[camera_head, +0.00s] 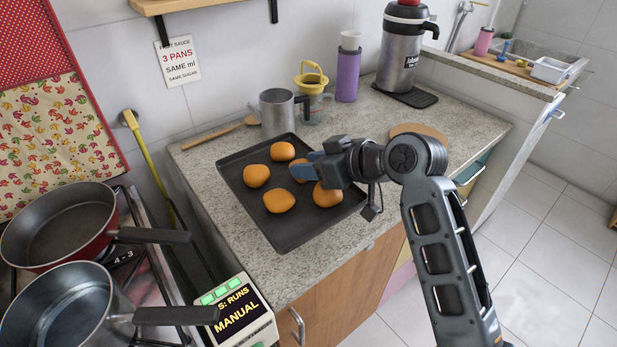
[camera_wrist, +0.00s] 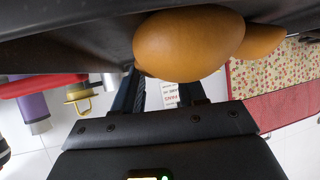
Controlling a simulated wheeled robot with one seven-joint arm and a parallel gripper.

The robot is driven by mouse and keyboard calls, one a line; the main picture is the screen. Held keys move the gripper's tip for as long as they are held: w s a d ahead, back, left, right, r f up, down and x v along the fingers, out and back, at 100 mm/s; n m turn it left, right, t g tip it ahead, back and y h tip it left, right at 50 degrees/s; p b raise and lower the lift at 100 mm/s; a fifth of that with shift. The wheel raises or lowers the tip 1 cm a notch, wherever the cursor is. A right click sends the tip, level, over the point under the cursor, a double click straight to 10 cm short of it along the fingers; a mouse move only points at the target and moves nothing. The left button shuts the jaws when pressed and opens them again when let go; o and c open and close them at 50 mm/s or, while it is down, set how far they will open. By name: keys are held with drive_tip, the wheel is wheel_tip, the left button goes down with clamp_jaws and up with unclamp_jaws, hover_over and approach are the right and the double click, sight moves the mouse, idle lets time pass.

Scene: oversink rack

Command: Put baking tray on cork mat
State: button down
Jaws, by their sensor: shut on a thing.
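The black baking tray (camera_head: 300,235) lies flat on the counter, with several orange-brown buns on it. My gripper (camera_head: 304,167) reaches over the tray from the right. Its jaws are around the middle bun (camera_head: 299,174), which they partly hide. In the wrist view the fingers are apart, and a near bun (camera_wrist: 190,45) hides their tips. The tray also fills the top of the wrist view (camera_wrist: 60,45). A round brown mat (camera_head: 420,130), which looks like the cork mat, lies on the counter right of the tray, partly hidden behind my arm.
A metal mug (camera_head: 277,113), a wooden spoon (camera_head: 220,133), a yellow juicer (camera_head: 312,85) and a purple bottle (camera_head: 347,70) stand or lie behind the tray. A dispenser (camera_head: 400,50) stands farther back. Two pans (camera_head: 60,225) sit on the stove at left. The counter's right end is clear.

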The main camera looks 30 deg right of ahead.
drive_tip(key=shift+w+a+f, duration=0.15)
drive_tip(key=shift+w+f, duration=0.1)
drive_tip(key=shift+w, duration=0.05)
drive_tip(key=shift+f, duration=1.9)
drive_tip(key=c, duration=0.6)
unclamp_jaws()
drive_tip(key=shift+s, duration=0.15)
drive_tip(key=v, duration=1.2)
drive_tip(key=shift+b, duration=0.3)
